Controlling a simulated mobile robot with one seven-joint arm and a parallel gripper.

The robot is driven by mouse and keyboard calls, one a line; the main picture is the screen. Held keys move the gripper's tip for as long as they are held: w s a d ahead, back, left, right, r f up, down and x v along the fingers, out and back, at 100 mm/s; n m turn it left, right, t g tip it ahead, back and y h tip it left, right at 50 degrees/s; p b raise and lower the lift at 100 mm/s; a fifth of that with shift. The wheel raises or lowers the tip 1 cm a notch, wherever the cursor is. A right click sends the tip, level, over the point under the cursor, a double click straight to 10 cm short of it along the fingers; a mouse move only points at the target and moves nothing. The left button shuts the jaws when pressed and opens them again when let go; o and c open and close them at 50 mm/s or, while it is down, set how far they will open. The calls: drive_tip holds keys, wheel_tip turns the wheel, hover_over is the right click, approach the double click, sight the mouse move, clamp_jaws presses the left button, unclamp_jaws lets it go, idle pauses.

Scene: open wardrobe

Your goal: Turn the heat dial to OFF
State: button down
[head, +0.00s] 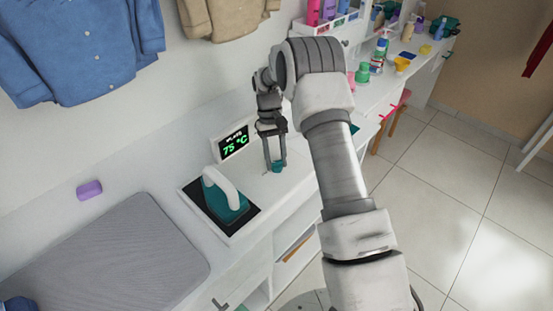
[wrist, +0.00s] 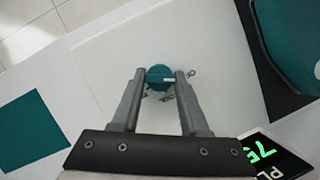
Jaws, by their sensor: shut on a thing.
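The heat dial is a small round teal knob (head: 278,166) on the white station top, to the right of the iron in the head view. In the wrist view the dial (wrist: 159,77) sits between my fingertips, with a pale mark on its face.
A teal iron with a white handle (head: 225,193) stands on a dark pad left of the dial. A grey ironing mat (head: 120,260) and a purple block (head: 89,190) lie further left. Bottles (head: 380,45) stand on the counter at the back right. Shirts hang above.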

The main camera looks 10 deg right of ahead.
drive_tip(key=shift+n, duration=0.5)
drive_tip(key=shift+h, duration=0.3)
drive_tip(key=shift+c, duration=2.1)
unclamp_jaws()
drive_tip(key=p+v, duration=0.1)
drive_tip(key=v, duration=1.6)
drive_tip(key=shift+r+p, duration=0.2)
drive_tip(key=shift+p, duration=0.1)
drive_tip(key=shift+s, duration=0.1)
